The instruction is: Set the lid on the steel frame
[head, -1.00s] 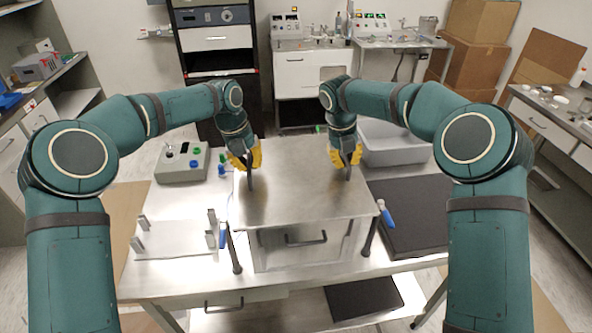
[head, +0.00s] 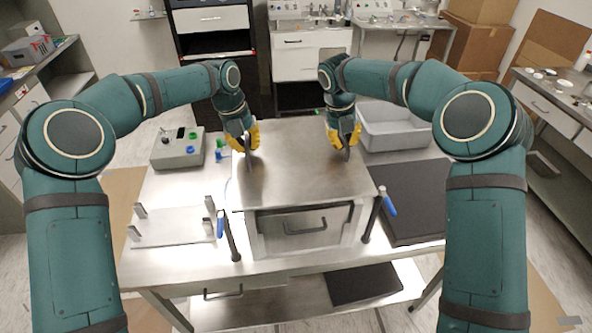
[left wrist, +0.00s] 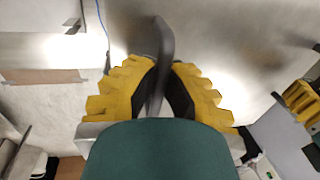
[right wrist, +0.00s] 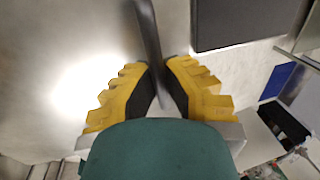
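The lid (head: 300,180) is a broad flat steel sheet with a dark upright handle near each far corner. It lies level over the steel frame (head: 305,250), a boxy body with a dark bar handle on its front. I cannot tell whether the lid touches the frame. My left gripper (head: 246,143) is closed around the left lid handle (left wrist: 162,55), which passes between its yellow fingers. My right gripper (head: 345,143) is closed around the right lid handle (right wrist: 149,45). The lid hides most of the frame's top.
Dark posts with blue-handled tools (head: 220,224) (head: 389,205) stand by the frame's front corners. A grey control box (head: 177,150) and a pronged plate (head: 172,228) are on the left. A grey bin (head: 393,130) and black mat (head: 405,205) are on the right.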

